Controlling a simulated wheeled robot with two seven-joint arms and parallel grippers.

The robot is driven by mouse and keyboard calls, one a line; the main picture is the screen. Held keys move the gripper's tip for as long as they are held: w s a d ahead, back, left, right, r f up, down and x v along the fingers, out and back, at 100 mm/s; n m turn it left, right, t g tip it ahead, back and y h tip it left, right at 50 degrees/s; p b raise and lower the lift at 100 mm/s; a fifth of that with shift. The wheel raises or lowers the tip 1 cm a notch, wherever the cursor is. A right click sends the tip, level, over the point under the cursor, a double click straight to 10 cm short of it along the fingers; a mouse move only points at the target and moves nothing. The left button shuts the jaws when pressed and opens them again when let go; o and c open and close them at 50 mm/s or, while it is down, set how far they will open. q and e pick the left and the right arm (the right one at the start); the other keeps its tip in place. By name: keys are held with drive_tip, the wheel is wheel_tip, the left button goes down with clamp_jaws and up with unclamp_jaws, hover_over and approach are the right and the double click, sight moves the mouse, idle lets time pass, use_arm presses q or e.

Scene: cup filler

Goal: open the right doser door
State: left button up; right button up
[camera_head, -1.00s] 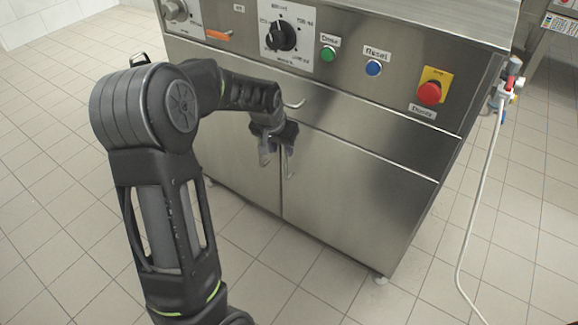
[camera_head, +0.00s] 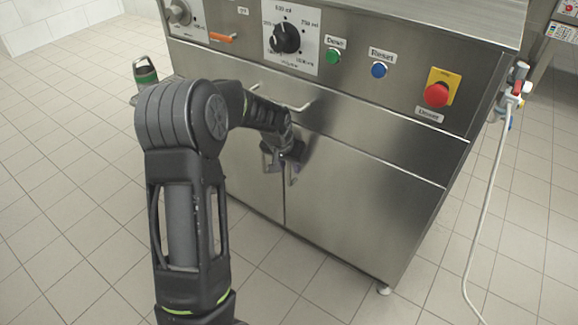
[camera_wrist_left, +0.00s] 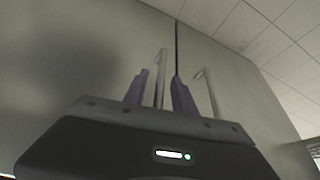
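The right doser door (camera_head: 360,205) is a steel panel on the cabinet front, closed and flush with the left door (camera_head: 250,180) along a vertical seam. Its bar handle (camera_head: 293,176) is near the seam, partly hidden by my left gripper (camera_head: 283,159). In the left wrist view, the two fingers of my left gripper (camera_wrist_left: 160,92) stand apart with one handle (camera_wrist_left: 161,75), seemingly the right door's, between them. The other handle (camera_wrist_left: 209,92) is outside the fingers. I cannot tell whether a finger touches the handle. My right gripper is not in view.
Above the doors are a drawer handle (camera_head: 285,100), a dial (camera_head: 285,38), a green button (camera_head: 333,56), a blue button (camera_head: 379,70) and a red stop button (camera_head: 436,95). A dark green-banded container (camera_head: 146,72) shows at left. The tiled floor before the cabinet is clear.

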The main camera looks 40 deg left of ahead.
use_arm(q)
clamp_jaws()
idle(0.3)
idle(1.1)
